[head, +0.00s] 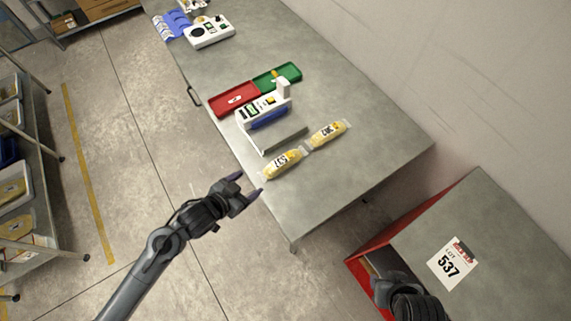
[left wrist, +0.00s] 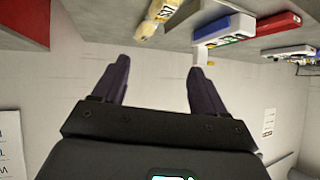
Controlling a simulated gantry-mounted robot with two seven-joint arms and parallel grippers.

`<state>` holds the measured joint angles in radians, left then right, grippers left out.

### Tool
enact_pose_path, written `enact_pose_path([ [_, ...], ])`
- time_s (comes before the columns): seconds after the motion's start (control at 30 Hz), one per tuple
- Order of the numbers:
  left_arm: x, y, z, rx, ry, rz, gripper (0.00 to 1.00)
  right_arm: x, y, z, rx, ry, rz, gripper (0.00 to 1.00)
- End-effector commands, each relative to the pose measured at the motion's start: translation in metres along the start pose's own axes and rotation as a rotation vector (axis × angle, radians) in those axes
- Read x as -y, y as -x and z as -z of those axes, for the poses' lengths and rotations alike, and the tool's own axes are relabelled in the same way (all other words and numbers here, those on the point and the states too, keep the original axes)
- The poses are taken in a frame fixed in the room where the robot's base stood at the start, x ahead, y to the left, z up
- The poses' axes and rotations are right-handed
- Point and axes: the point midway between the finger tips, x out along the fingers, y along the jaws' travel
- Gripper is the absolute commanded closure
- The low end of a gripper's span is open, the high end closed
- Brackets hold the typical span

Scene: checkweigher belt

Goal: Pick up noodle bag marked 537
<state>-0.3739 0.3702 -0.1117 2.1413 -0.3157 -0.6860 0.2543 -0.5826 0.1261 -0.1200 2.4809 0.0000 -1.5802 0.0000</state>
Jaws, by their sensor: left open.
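The noodle bag marked 537 (head: 283,163) is a yellow pack with clear ends, lying near the front edge of the grey table. It also shows at the top of the left wrist view (left wrist: 155,20), beyond the fingertips. My left gripper (head: 249,183) is open and empty, just off the table edge, to the lower left of the bag and apart from it. Its two dark fingers stand wide apart in the left wrist view (left wrist: 158,70). My right gripper (head: 393,287) is at the bottom right by the red-sided cabinet; its fingers cannot be made out.
A second yellow bag (head: 327,133) lies end to end beyond the first. A white checkweigher (head: 263,112) stands behind them, with a red tray (head: 234,99) and a green tray (head: 277,77). The table's right part is clear.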

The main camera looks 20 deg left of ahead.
Motion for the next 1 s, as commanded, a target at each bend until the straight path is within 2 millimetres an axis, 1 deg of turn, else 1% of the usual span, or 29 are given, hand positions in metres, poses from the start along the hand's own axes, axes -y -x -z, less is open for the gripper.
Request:
enact_pose_path([
  [0.03,0.002,-0.029,-0.027,-0.034,-0.025,-0.015,0.28,0.001,-0.038,-0.012,0.001,0.002,-0.002,0.57],
  [0.1,0.005,-0.05,-0.041,-0.08,-0.053,-0.042,0.28,0.002,-0.062,-0.02,0.001,0.002,-0.002,0.57],
  [0.2,0.011,-0.076,-0.058,-0.135,-0.087,-0.08,0.28,0.003,-0.093,-0.03,0.002,0.001,-0.002,0.57],
  [0.3,0.018,-0.096,-0.073,-0.179,-0.115,-0.113,0.28,0.004,-0.119,-0.038,0.003,0.0,-0.001,0.57],
  [0.4,0.024,-0.111,-0.084,-0.211,-0.135,-0.14,0.28,0.005,-0.139,-0.044,0.002,-0.001,0.0,0.57],
  [0.5,0.029,-0.12,-0.092,-0.234,-0.147,-0.161,0.28,0.006,-0.152,-0.048,0.002,-0.003,0.002,0.57],
  [0.6,0.032,-0.126,-0.095,-0.249,-0.156,-0.175,0.28,0.007,-0.16,-0.05,0.0,-0.005,0.003,0.57],
  [0.77,0.033,-0.138,-0.094,-0.26,-0.158,-0.184,0.28,0.008,-0.165,-0.051,-0.002,-0.008,0.006,0.57],
  [1.0,0.026,-0.168,-0.086,-0.26,-0.158,-0.185,0.28,0.009,-0.168,-0.052,-0.004,-0.01,0.007,0.57],
])
